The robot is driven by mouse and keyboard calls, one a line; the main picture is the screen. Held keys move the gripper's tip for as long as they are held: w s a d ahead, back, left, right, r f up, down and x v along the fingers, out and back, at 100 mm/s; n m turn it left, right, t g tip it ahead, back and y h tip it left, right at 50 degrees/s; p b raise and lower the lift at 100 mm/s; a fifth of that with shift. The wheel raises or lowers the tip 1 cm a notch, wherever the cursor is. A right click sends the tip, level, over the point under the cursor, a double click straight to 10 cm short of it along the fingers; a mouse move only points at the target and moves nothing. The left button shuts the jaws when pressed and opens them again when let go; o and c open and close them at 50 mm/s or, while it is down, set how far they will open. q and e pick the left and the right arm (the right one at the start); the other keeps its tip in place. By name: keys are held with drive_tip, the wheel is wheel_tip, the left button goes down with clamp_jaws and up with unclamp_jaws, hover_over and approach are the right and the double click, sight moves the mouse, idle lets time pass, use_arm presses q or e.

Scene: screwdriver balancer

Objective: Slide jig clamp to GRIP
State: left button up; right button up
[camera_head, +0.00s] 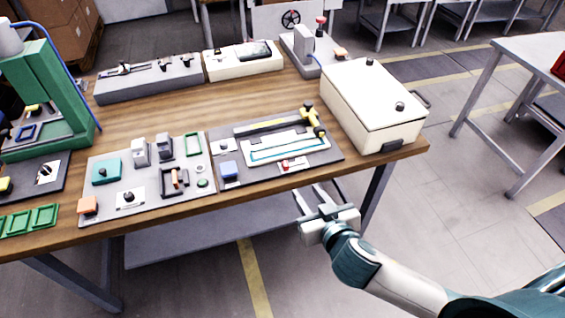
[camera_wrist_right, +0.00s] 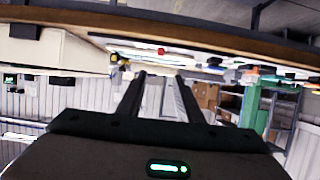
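My right gripper (camera_head: 326,208) is in front of the table's front edge, near its right end, apart from every fixture. In the right wrist view its two fingers (camera_wrist_right: 160,92) stand apart with nothing between them. A grey board (camera_head: 222,144) on the table carries a white frame with a teal outline (camera_head: 290,147), a small red knob on a white plate (camera_head: 286,166), a blue block (camera_head: 229,170) and a yellow and black tool (camera_head: 312,121). Which part is the jig clamp, and any GRIP lettering, I cannot make out. My left gripper is not in view.
A second board (camera_head: 150,204) with several small fixtures lies to the left. A cream box (camera_head: 370,100) stands at the table's right end. A green stand (camera_head: 45,90) is at the far left. Bare wood (camera_head: 180,118) shows between the boards and the rear trays.

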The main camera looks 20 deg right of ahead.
sight(286, 164)
drive_tip(key=shift+w, duration=0.1)
drive_tip(key=p+x, duration=0.3)
drive_tip(key=x, duration=1.2)
drive_tip(key=shift+w+a+f+p, duration=0.1)
drive_tip(key=shift+w+f+p, duration=0.15)
drive_tip(key=shift+p, duration=0.1)
drive_tip(key=shift+x, duration=0.85)
drive_tip(key=shift+f, duration=0.1)
clamp_jaws()
